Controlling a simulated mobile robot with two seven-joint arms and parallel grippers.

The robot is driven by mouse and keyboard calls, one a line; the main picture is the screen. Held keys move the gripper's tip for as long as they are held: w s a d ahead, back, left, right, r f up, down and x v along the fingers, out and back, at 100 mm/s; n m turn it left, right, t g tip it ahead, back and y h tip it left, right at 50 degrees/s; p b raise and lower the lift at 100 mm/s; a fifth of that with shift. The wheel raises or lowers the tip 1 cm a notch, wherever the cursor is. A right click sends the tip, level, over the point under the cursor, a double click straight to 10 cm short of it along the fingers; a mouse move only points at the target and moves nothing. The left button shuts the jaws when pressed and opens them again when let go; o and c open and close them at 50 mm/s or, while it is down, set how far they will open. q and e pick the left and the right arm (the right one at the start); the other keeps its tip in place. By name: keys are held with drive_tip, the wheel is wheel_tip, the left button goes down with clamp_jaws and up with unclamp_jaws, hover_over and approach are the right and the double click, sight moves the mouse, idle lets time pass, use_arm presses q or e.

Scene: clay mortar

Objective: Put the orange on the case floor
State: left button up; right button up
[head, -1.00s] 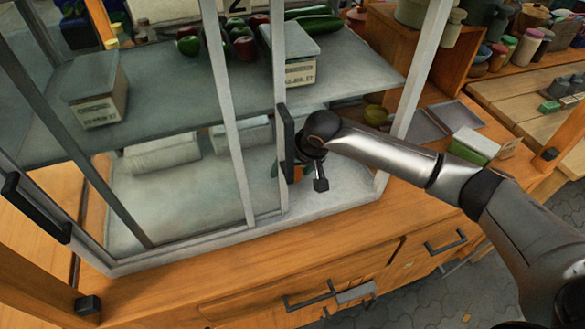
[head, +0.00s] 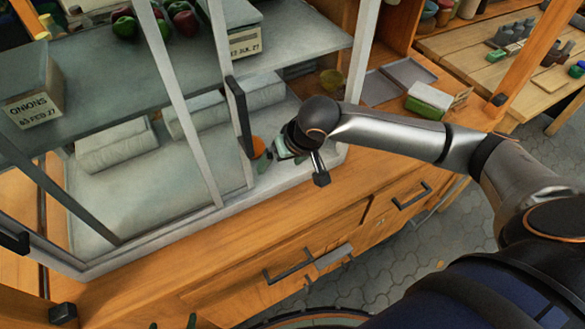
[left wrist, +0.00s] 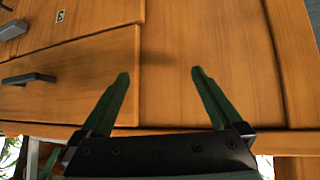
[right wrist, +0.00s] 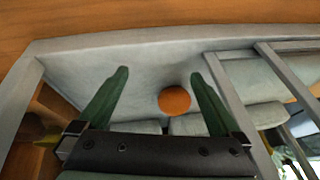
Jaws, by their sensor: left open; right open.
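The orange (head: 258,147) shows beside a dark upright handle of the case, just left of my right gripper (head: 279,152). In the right wrist view the orange (right wrist: 174,100) rests on the pale case floor (right wrist: 130,48), seen between the open fingers (right wrist: 159,72) and apart from them. The case floor (head: 110,195) also shows through the front in the head view. My left gripper (left wrist: 159,74) is open and empty in front of the wooden drawer fronts. Only its green fingertips (head: 172,323) show at the bottom of the head view.
White rolls (head: 115,140) lie at the back of the case floor. Above is a grey shelf (head: 95,80) with an onions box (head: 27,85) and apples. Pale frame bars and dark handles stand at the front. Grey trays (head: 400,78) lie to the right.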

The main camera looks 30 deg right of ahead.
drive_tip(key=shift+s+d, duration=0.3)
drive_tip(key=shift+s, duration=0.5)
drive_tip(key=shift+s+d, duration=0.25)
drive_tip(key=shift+s, duration=0.5)
